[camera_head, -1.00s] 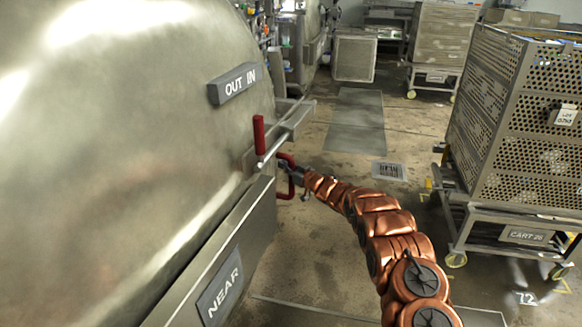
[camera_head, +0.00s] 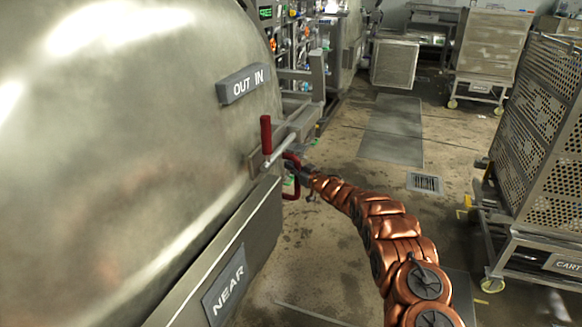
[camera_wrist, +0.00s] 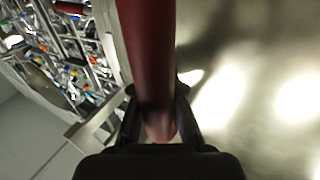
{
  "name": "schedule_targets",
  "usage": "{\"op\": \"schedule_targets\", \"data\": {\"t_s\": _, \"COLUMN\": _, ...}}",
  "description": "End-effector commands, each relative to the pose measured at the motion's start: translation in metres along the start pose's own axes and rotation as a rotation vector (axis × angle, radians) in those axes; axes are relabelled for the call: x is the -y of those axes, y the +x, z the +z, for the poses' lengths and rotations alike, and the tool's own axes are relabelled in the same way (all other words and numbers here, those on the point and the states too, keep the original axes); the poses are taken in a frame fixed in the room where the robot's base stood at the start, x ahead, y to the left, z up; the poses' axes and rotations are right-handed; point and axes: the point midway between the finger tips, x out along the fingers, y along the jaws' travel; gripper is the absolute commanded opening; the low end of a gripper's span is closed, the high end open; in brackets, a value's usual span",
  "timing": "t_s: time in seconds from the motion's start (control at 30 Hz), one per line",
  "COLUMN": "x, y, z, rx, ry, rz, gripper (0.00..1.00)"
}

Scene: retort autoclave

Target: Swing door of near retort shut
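My gripper (camera_head: 300,171) is at this handle. In the wrist view the red bar (camera_wrist: 147,55) runs between my fingers (camera_wrist: 158,112), which are closed around it. The door stands away from the equipment behind; its seating edge is hidden.
A perforated cart (camera_head: 550,130) stands at the right. Open floor with a drain grate (camera_head: 425,182) and a floor plate (camera_head: 393,130) lies between it and the door. More carts (camera_head: 490,45) stand at the back. A metal frame with pipes (camera_head: 312,85) is just beyond the door edge.

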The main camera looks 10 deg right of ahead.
Motion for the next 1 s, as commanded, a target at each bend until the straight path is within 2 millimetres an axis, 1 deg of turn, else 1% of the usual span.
{"op": "schedule_targets", "data": {"t_s": 0.03, "x": 0.026, "y": 0.009, "z": 0.020, "rx": 0.025, "ry": 0.007, "rz": -0.043, "gripper": 0.10}}
{"op": "schedule_targets", "data": {"t_s": 0.27, "x": 0.024, "y": 0.008, "z": 0.017, "rx": 0.023, "ry": 0.004, "rz": -0.041, "gripper": 0.34}}
{"op": "schedule_targets", "data": {"t_s": 0.4, "x": 0.019, "y": 0.006, "z": 0.015, "rx": 0.020, "ry": 0.003, "rz": -0.035, "gripper": 0.48}}
{"op": "schedule_targets", "data": {"t_s": 0.43, "x": 0.017, "y": 0.005, "z": 0.014, "rx": 0.019, "ry": 0.003, "rz": -0.033, "gripper": 0.51}}
{"op": "schedule_targets", "data": {"t_s": 0.7, "x": 0.007, "y": 0.002, "z": 0.008, "rx": 0.012, "ry": -0.002, "rz": -0.019, "gripper": 0.51}}
{"op": "schedule_targets", "data": {"t_s": 1.0, "x": 0.006, "y": 0.001, "z": 0.005, "rx": 0.009, "ry": -0.005, "rz": -0.017, "gripper": 0.51}}
